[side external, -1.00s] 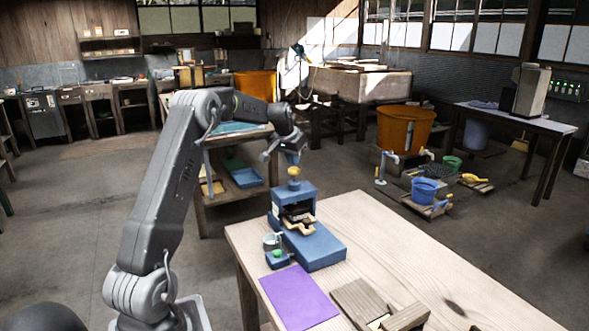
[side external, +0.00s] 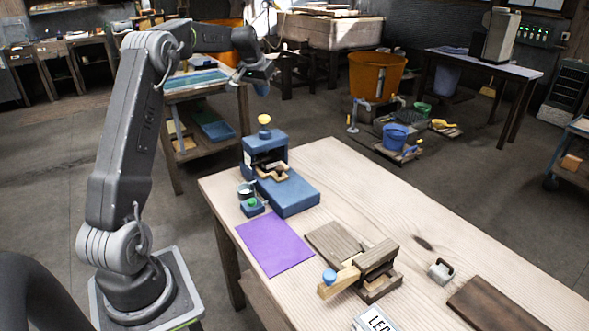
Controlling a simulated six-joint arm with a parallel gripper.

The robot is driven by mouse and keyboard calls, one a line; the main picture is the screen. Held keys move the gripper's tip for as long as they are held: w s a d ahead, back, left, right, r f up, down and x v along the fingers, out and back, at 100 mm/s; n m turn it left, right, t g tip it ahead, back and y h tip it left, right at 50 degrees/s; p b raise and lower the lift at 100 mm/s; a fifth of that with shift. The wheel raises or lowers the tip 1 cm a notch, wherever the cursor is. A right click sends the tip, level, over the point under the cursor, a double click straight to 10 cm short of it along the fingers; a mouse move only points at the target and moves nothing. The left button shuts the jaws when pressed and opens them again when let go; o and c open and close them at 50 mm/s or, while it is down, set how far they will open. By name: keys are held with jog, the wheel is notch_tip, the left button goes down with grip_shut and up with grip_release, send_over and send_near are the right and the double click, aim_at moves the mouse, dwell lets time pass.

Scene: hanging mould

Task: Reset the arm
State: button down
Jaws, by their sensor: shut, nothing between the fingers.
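My gripper (side external: 262,86) is shut and empty. It hangs in the air at the end of my raised arm, above the blue press-like machine (side external: 292,193) at the far left end of the wooden table. A gap shows between my fingertips and the yellow knob (side external: 264,120) on top of that machine. My arm bends over from its base beside the table's left edge. The fingers are small in this view.
On the wooden table (side external: 400,220) are a purple sheet (side external: 274,246), a small cup (side external: 246,190), a green-buttoned box (side external: 253,206), a wooden mould-like block (side external: 372,270) and a dark board (side external: 490,305). A shelf unit (side external: 196,78) stands behind my arm. Buckets stand on the floor beyond.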

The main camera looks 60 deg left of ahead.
jog(key=s+d+r+m+t, duration=0.15)
jog(key=s+d+r, duration=0.25)
jog(key=d, duration=0.9)
jog(key=s+d+r+m+g, duration=0.1)
jog(key=s+d+r+m, duration=0.2)
jog(key=d, duration=1.1)
jog(key=s+d+f+h, duration=0.1)
jog(key=s+d+f, duration=0.2)
jog(key=s+d, duration=0.4)
jog(key=s+d+f+m+t+h, duration=0.1)
jog(key=s+d+f, duration=0.2)
jog(key=s+d, duration=0.4)
jog(key=s, duration=0.5)
jog(key=shift+s+d, duration=0.15)
